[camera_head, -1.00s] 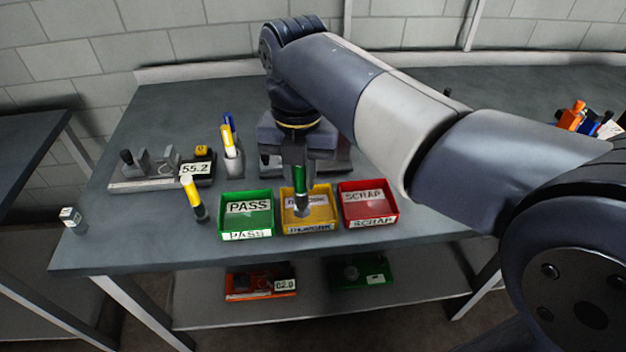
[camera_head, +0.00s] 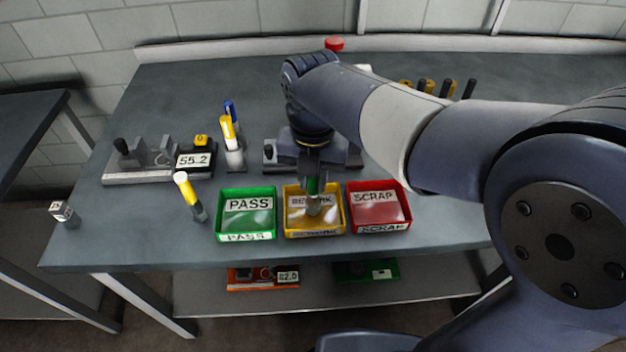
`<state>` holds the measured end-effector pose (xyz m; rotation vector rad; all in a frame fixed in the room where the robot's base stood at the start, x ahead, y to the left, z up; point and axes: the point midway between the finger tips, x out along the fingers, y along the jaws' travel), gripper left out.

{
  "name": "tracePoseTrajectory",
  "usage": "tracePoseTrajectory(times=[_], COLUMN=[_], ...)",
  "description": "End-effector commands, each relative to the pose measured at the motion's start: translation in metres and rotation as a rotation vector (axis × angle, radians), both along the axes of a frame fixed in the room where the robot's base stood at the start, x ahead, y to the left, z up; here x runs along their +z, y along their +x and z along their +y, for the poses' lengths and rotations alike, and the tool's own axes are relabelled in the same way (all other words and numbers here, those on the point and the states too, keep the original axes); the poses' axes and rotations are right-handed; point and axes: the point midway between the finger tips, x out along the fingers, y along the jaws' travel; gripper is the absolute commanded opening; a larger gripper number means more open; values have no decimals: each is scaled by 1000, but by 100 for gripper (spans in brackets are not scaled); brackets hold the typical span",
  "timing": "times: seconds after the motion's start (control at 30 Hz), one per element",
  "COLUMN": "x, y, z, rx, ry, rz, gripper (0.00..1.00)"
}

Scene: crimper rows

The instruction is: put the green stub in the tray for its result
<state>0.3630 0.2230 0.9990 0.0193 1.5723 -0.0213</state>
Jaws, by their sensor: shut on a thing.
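My gripper (camera_head: 312,178) points down over the yellow REWORK tray (camera_head: 297,231) and is shut on the green stub (camera_head: 313,187). The stub hangs upright, with its grey lower end (camera_head: 314,207) inside the tray's outline. I cannot tell whether that end touches the tray floor. The fingers hide part of the green. The green PASS tray (camera_head: 222,215) stands to the left and the red SCRAP tray (camera_head: 405,205) to the right. Both look empty.
Behind are a gauge reading 55.2 (camera_head: 195,160), a grey fixture (camera_head: 140,170) and a holder (camera_head: 235,158) with yellow and blue stubs. The front strip is clear.

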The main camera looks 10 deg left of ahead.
Motion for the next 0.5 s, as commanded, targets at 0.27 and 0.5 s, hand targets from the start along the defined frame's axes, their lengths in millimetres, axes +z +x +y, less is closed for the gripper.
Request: tracePoseTrajectory(times=[0.27, 0.5], x=[-8, -11], y=[0, 0], z=[0, 0], rx=[0, 0], ry=[2, 1], rz=[-2, -2], gripper=[0, 24])
